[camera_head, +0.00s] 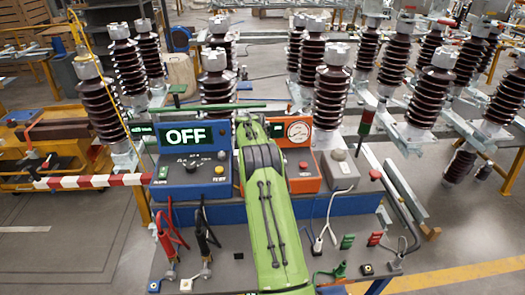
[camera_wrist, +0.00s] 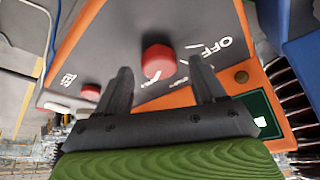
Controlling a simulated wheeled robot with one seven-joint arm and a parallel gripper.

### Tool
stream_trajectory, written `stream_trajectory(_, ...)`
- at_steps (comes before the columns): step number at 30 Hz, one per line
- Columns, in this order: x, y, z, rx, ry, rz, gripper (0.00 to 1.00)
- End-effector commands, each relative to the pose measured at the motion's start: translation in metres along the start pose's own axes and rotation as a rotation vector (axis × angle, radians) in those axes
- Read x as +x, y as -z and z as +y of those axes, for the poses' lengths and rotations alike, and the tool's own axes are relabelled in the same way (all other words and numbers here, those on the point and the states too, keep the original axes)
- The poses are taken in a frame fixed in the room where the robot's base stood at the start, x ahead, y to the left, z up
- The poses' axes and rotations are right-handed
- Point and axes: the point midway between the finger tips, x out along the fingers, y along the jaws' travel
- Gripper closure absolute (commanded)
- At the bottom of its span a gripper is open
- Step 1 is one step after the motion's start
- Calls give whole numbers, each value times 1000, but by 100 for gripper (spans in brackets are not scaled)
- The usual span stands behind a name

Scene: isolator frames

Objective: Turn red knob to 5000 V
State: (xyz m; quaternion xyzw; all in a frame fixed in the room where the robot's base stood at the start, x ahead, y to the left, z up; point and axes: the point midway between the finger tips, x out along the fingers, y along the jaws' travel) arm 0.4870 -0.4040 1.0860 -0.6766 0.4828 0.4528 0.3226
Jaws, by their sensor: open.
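The red knob (camera_wrist: 158,58) stands on the dark grey sloping panel of an orange-edged box, with white tick marks and the word OFF to its right in the wrist view. A white line shows on the knob's lower side. My gripper (camera_wrist: 160,68) is open, one dark finger on each side of the knob. I cannot tell whether the fingers touch it. In the head view the orange box (camera_head: 307,184) is partly hidden by my green arm, and my gripper's fingers are not visible there. The 5000 V mark is not readable.
A smaller red button or knob (camera_wrist: 90,92) is on the same panel. A blue box (camera_head: 190,190) with an OFF display stands left of my arm. A grey box (camera_head: 340,172) stands right of the orange one. Cables and clips lie on the table (camera_head: 235,270). Tall brown insulators (camera_head: 332,95) stand behind.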

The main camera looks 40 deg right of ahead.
Motion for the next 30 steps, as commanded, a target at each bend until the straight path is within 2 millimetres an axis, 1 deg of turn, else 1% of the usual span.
stream_trajectory(9, -88, 0, -1, 0, 3, 5, 31)
stream_trajectory(12, -113, 0, -1, 0, 3, 4, 31)
stream_trajectory(15, -132, 0, -1, 0, 2, 3, 31)
stream_trajectory(18, -142, 0, -1, -1, 1, 1, 31)
stream_trajectory(20, -145, 0, 0, 0, 1, 1, 31)
stream_trajectory(30, -145, 0, 0, 0, 0, 1, 31)
